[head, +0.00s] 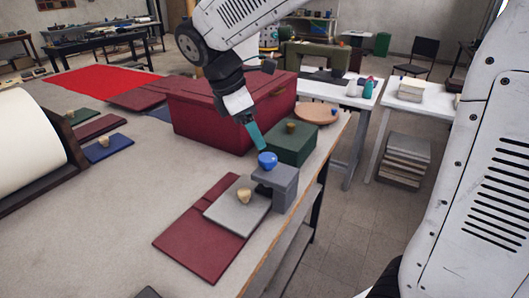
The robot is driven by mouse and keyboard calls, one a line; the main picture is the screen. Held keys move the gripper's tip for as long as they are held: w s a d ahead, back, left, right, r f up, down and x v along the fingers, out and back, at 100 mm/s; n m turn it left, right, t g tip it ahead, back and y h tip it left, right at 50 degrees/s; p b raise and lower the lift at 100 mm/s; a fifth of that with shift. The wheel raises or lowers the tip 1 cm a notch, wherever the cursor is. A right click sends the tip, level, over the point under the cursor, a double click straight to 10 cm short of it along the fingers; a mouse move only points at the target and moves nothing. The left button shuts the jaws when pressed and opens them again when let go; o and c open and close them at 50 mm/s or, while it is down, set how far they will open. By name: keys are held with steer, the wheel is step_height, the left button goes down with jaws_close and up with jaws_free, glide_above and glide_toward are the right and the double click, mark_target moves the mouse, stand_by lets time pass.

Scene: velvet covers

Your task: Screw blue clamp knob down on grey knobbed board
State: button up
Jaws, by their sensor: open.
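The blue clamp knob (267,160) sits on top of a grey block-shaped clamp (284,190) near the table's right edge. The grey board (225,217) lies flat just left of the clamp, on a dark red cover, and bears a pale wooden knob (244,195). My gripper (263,150) points down with teal fingers, its tips just above and behind the blue knob. It is open; I cannot tell whether a finger touches the knob. The underside of the clamp and how it meets the board are hidden.
A green box (291,148) with a knob stands close behind the clamp. A large dark red box (210,123) is behind my gripper. A round wooden board (316,113) lies farther back.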

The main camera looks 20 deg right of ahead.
mark_target(267, 156)
steer(key=x, duration=0.7)
steer(key=shift+d+f, duration=0.1)
steer(key=shift+f, duration=0.2)
steer(key=c, duration=1)
